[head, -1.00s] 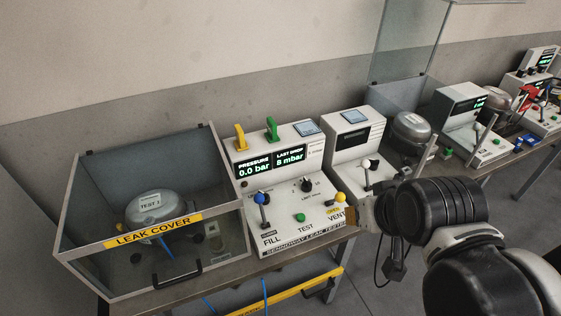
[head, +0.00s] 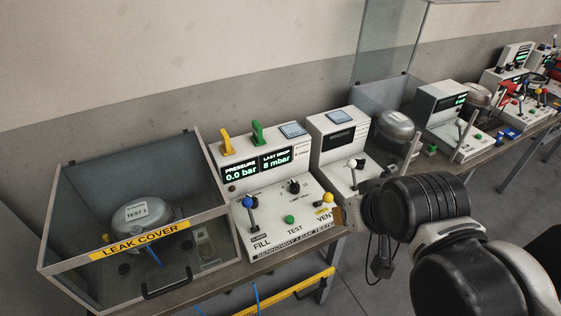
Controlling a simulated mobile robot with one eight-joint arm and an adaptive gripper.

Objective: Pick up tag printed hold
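No tag with readable "hold" print shows in the head view. A yellow tag-like piece (head: 226,146) and a green one (head: 257,134) stand on top of the leak tester (head: 277,216); I read no print on them. My gripper (head: 341,217) is at the end of my arm, by the tester's right front, beside the yellow-knobbed VENT lever (head: 327,198) in the picture. Its fingers are small and mostly hidden by the wrist, so I cannot tell whether they are open or shut.
A clear leak cover box (head: 140,240) encloses a compressor (head: 140,214) at the left. A second tester (head: 338,150) and another compressor (head: 396,133) stand to the right. More stations line the bench farther right. A yellow bar (head: 290,293) lies below the bench front.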

